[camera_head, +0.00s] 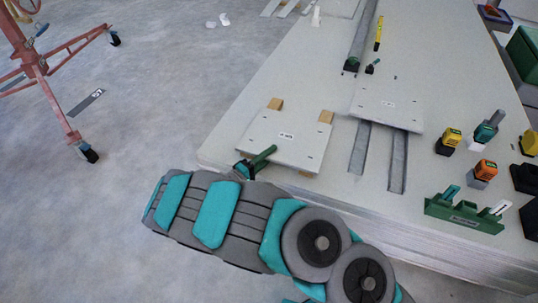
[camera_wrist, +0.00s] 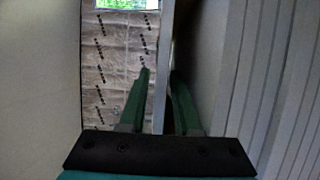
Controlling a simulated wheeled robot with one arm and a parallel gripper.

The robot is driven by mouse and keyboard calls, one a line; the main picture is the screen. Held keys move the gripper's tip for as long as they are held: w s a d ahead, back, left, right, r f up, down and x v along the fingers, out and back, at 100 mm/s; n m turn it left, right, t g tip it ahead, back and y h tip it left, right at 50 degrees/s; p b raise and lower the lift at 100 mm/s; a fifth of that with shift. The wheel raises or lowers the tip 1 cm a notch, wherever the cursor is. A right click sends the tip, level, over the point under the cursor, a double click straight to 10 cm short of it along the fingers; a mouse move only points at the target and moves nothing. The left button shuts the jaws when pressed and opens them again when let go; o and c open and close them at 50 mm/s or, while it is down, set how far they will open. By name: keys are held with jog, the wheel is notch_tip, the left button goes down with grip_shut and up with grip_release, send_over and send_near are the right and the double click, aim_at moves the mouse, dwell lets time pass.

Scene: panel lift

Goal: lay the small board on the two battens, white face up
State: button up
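A small pale board (camera_head: 290,136) with a label lies light face up, on two wooden battens. My gripper (camera_head: 262,158) is at the board's near left corner. In the wrist view the board's edge (camera_wrist: 163,70) runs between the two green fingers of my gripper (camera_wrist: 160,80). A gap shows between the left finger and the board, so the fingers look open around the edge. The right finger is close to the board; contact is unclear.
A second labelled board (camera_head: 388,104) lies across two metal channels (camera_head: 361,147) to the right. Yellow and orange tools (camera_head: 449,141) and a green holder (camera_head: 465,212) stand farther right. A red wheeled stand (camera_head: 35,65) is on the floor at left. The large board stack (camera_head: 225,150) has bare space at left.

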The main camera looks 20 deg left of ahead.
jog(key=shift+o, duration=0.8)
jog(key=shift+r+p, duration=0.5)
jog(key=shift+p, duration=0.05)
jog(key=v, duration=1.2)
